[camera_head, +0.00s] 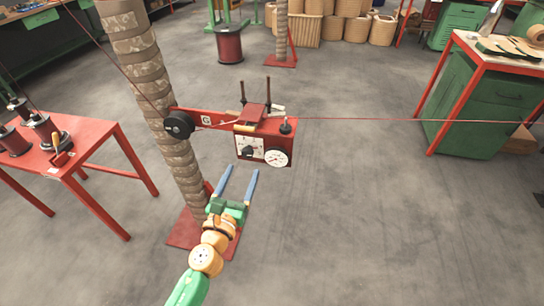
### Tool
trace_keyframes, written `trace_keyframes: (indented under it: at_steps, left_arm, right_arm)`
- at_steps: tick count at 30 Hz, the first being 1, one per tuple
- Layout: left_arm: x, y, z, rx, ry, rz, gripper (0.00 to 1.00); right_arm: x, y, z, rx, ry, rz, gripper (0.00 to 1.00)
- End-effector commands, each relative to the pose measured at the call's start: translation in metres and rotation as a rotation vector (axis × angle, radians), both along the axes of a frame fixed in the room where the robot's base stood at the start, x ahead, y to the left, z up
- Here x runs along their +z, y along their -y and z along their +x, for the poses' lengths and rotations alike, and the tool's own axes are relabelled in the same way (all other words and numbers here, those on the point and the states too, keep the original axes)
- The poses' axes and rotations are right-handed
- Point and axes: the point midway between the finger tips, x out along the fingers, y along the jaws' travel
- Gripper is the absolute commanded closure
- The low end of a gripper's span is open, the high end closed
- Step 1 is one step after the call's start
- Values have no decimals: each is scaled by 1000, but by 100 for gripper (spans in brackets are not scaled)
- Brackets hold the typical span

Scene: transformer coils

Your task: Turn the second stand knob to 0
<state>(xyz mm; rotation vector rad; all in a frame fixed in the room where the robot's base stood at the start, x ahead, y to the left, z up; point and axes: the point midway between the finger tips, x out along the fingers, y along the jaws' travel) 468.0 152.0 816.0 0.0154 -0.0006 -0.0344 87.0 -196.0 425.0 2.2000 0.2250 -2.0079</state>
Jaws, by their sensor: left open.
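The stand is a red box (270,134) on a red arm beside a wrapped column. Its front has a white dial plate with a dark knob (249,150) on the left and a round white gauge (277,157) on the right. The knob's setting is too small to read, and I cannot tell which knob counts as the second. My left gripper (238,169) is open and empty, its two blue fingers pointing up just below and left of the dial plate, apart from it in the picture. My right gripper is not in view.
A wrapped column (158,95) stands left of the box on a red base plate (184,232). A taut red wire (400,119) runs right from the box. A red table (88,140) with spools is at left, a green cabinet (480,105) at right. The floor between is clear.

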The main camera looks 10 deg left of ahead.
Motion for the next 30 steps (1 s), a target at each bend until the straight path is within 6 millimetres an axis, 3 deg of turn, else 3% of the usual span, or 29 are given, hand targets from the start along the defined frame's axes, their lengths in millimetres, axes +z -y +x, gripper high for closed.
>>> trace_keyframes:
  at_steps: [9, 20, 27, 28, 30]
  left_arm:
    - [-1, 2, 57, 2, -1, -4, 30]
    - [0, 2, 65, 0, -2, -5, 30]
    - [-1, 2, 65, 1, -3, -6, 94]
    - [-1, 2, 65, 1, -3, -6, 100]
    - [-1, 2, 65, 1, -3, -6, 100]
  right_arm:
    - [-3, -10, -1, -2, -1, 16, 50]
    - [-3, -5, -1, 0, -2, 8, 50]
    - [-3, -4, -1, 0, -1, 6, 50]
    - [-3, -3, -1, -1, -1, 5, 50]
    - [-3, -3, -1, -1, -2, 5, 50]
